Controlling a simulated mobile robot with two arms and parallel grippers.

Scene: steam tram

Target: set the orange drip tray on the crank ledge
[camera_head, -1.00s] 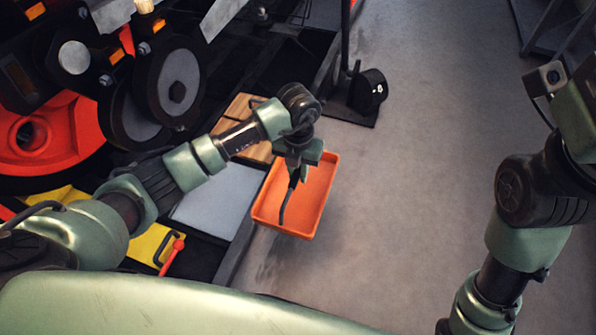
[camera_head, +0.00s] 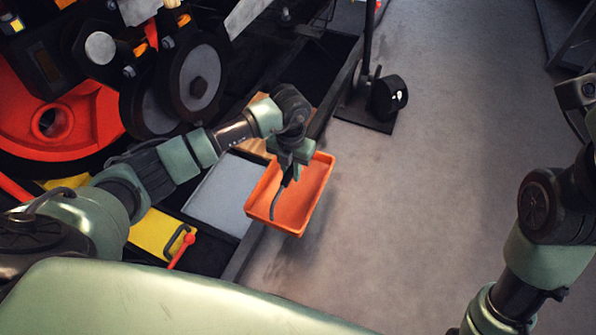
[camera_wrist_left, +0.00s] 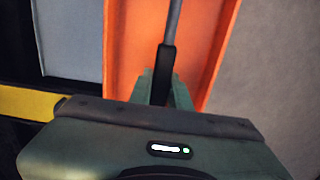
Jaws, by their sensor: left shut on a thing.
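The orange drip tray (camera_head: 318,185) is a shallow rectangular tray, held above the grey floor beside the machine's edge. My left gripper (camera_head: 287,168) is shut on the tray's dark, thin handle, which rises from inside it. In the left wrist view the tray (camera_wrist_left: 215,45) fills the middle, and the handle (camera_wrist_left: 168,50) runs between the fingers (camera_wrist_left: 165,88). Beside the tray lie a flat grey panel (camera_head: 222,195) and a wooden board, mostly hidden behind my left arm. I cannot tell which surface is the crank ledge. My right gripper is out of view.
A large red wheel (camera_head: 75,130) and dark round discs (camera_head: 199,80) stand at upper left. A yellow plate (camera_head: 150,238) with a red-ended handle (camera_head: 181,250) lies at lower left. A post on a dark base (camera_head: 365,117) stands beyond the tray. The floor (camera_head: 440,180) at right is clear.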

